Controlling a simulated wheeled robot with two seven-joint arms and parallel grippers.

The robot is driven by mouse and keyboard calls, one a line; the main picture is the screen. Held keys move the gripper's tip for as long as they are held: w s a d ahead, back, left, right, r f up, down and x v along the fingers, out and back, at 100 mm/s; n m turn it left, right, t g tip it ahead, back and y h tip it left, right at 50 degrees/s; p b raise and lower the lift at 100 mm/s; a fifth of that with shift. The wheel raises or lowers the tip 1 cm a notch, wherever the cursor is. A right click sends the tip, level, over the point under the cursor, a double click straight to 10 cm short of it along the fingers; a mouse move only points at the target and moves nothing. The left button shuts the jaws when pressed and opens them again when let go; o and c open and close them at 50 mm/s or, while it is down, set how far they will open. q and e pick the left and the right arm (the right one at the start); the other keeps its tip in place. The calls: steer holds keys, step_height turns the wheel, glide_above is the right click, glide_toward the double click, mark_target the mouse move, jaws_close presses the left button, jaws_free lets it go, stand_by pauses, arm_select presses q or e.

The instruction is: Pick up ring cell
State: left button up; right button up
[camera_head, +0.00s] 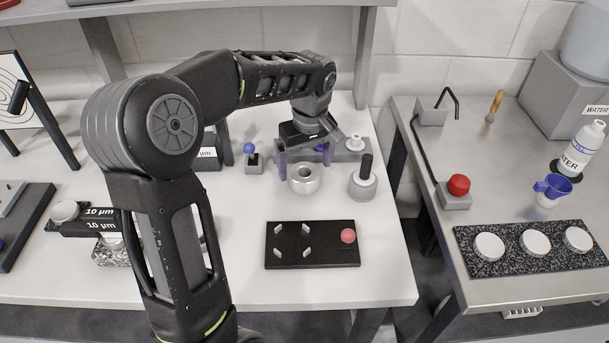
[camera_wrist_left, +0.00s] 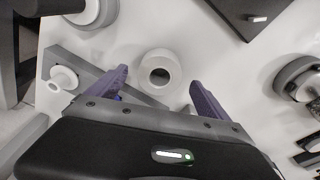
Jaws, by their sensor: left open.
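The ring cell (camera_head: 304,184) is a short pale cylinder with a round hole in its top, standing upright on the white table. It also shows in the left wrist view (camera_wrist_left: 160,90), just beyond and between the fingertips. My left gripper (camera_head: 306,162) is open, with its purple fingers pointing down at the ring cell's back side. In the left wrist view the fingers (camera_wrist_left: 159,78) are spread wider than the ring cell, one on each side. I see no contact, and nothing is held. My right gripper is not in view.
A pale cylinder with a black handle (camera_head: 363,185) stands close to the right. A grey bar with a white knob (camera_head: 355,143) lies behind. A small block with a blue ball (camera_head: 253,163) is to the left. A black plate (camera_head: 312,258) lies in front, with clear table between.

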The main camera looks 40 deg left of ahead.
arm_select(q)
steer(key=shift+a+f, duration=0.15)
steer(key=shift+f, duration=1.2)
steer(key=shift+c, duration=0.2)
steer(key=shift+w, duration=0.1)
steer(key=c, duration=1.7)
steer(key=shift+r, duration=0.2)
step_height(320, 180, up, 10)
steer(key=shift+f+b, duration=0.1)
steer(key=shift+b, duration=0.3)
